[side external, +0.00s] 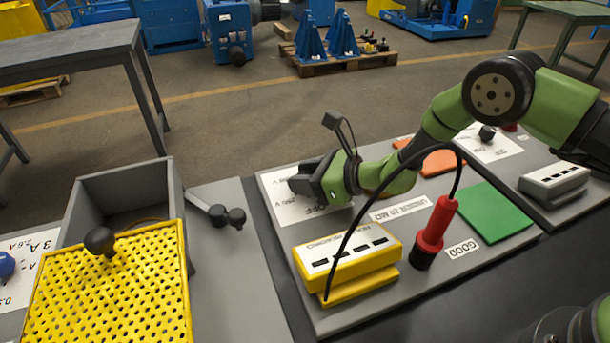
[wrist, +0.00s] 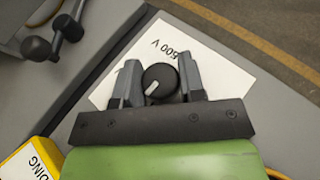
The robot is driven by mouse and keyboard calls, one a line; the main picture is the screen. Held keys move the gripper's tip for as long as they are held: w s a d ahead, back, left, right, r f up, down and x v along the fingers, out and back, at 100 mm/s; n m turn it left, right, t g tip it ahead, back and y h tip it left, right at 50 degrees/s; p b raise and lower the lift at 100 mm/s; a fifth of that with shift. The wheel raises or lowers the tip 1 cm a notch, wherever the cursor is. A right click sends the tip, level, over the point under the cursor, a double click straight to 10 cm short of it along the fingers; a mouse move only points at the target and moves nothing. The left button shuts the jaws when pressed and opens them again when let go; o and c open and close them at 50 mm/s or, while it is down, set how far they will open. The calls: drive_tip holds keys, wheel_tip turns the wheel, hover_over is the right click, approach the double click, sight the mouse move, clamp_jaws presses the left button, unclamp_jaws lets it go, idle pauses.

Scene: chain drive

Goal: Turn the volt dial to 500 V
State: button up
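The volt dial is a round black knob (wrist: 160,80) with a pale pointer mark, on a white card (wrist: 220,72). In the wrist view the mark points to the lower left, away from the upside-down "500 V" label (wrist: 168,49) above the knob. My gripper (wrist: 159,82) has one finger on each side of the knob, very close to it; I cannot tell whether they press on it. In the side view my gripper (side external: 303,183) reaches down over the card (side external: 290,208), hiding the knob. "OFF" and "250 V" show on the card there.
A yellow block (side external: 345,258) with slots and a red-and-black probe (side external: 435,232) with a black cable stand on the same grey panel. A green pad (side external: 495,212) and an orange pad (side external: 440,163) lie to the right. A grey bin with a yellow perforated plate (side external: 110,290) stands left.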

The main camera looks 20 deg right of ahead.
drive_tip(key=shift+m+t+h, duration=1.1)
drive_tip(key=shift+m+h, duration=0.3)
drive_tip(key=shift+m, duration=0.1)
drive_tip(key=o, duration=0.9)
drive_tip(key=shift+o, duration=0.2)
drive_tip(key=shift+s+d+r, duration=0.25)
drive_tip(key=shift+s+d, duration=0.1)
drive_tip(key=shift+s, duration=0.2)
drive_tip(key=shift+s+d+r, duration=0.35)
drive_tip(key=shift+s+r, duration=0.3)
drive_tip(key=shift+r, duration=0.2)
wheel_tip(320, 180, up, 6)
